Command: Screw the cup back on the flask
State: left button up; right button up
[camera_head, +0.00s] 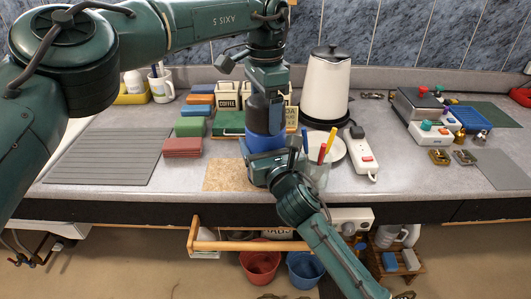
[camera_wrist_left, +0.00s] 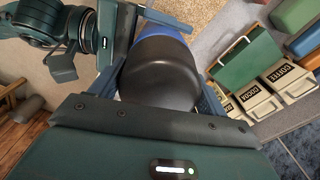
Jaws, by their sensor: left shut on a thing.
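The flask (camera_head: 264,143) has a blue body and stands upright by the cork mat (camera_head: 225,178) near the counter's front. The black cup (camera_head: 262,115) is on top of the flask, in line with it; whether the thread is engaged cannot be seen. My left gripper (camera_head: 268,103) comes down from above and is shut on the cup. The left wrist view shows the black cup (camera_wrist_left: 160,72) between its fingers, with the blue flask (camera_wrist_left: 165,32) beyond. My right gripper (camera_head: 266,158) comes in from the front, with its fingers around the flask's lower body, which they partly hide.
A white kettle (camera_head: 325,88) and a glass of pens (camera_head: 318,165) stand close on the right. Canisters (camera_head: 228,95) and a green box (camera_head: 229,123) are behind. Coloured blocks (camera_head: 188,127) and a grey ribbed mat (camera_head: 105,157) lie left. An open drawer (camera_head: 245,245) juts out below.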

pick_arm(q)
jog(key=shift+c, duration=0.4)
jog(key=m, duration=1.1)
jog(key=shift+m, duration=0.3)
jog(key=m, duration=0.4)
jog(key=shift+m, duration=0.3)
jog(key=m, duration=0.6)
jog(key=shift+m, duration=0.3)
jog(key=m, duration=0.8)
jog(key=shift+m, duration=0.3)
jog(key=m, duration=0.6)
jog(key=shift+f+m, duration=0.1)
jog(key=shift+m, duration=0.2)
jog(key=m, duration=2.1)
jog(key=shift+m, duration=0.4)
jog(key=m, duration=0.3)
jog(key=shift+m, duration=0.3)
